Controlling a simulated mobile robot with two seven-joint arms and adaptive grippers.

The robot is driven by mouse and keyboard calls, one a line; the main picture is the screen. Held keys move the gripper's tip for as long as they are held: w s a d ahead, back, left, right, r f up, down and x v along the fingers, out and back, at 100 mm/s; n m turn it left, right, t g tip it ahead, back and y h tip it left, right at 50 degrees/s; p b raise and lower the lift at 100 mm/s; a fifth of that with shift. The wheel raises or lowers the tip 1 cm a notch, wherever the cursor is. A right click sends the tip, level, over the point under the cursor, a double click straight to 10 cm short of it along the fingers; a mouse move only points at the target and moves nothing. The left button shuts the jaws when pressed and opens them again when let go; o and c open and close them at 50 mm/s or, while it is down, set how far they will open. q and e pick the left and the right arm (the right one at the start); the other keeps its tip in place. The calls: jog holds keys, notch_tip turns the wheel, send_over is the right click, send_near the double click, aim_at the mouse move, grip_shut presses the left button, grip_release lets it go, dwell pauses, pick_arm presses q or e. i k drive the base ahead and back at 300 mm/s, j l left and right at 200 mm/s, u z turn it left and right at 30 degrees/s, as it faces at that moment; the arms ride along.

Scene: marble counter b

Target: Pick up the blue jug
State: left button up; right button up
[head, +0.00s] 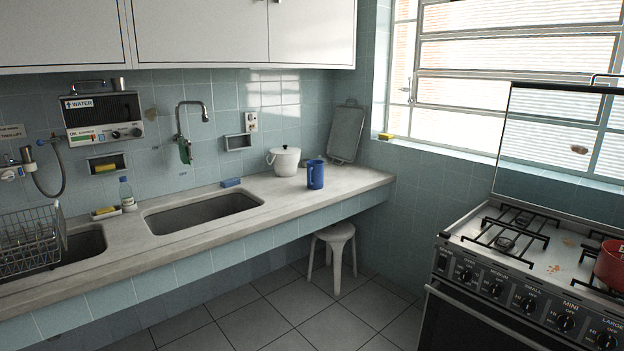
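The blue jug (315,175) stands upright on the marble counter (360,182), near its right end. Its handle appears to be on the upper left side. It stands a little in front of and to the right of a white lidded pot (284,161), and nothing hides it. Neither of my grippers is in view.
A grey board (346,134) leans on the wall behind the jug. Left along the counter are a blue sponge (230,183), a sink (203,212), a bottle (127,194) and a wire rack (32,238). A white stool (334,240) stands below. A stove (530,270) is at right; floor between is clear.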

aim_at(315, 168)
jog(key=z, duration=1.65)
jog(key=u, duration=1.65)
jog(key=i+l+u, duration=0.1)
jog(key=i, duration=0.3)
jog(key=i+l+u, duration=0.25)
jog(key=i+l, duration=0.25)
jog(key=i, duration=0.25)
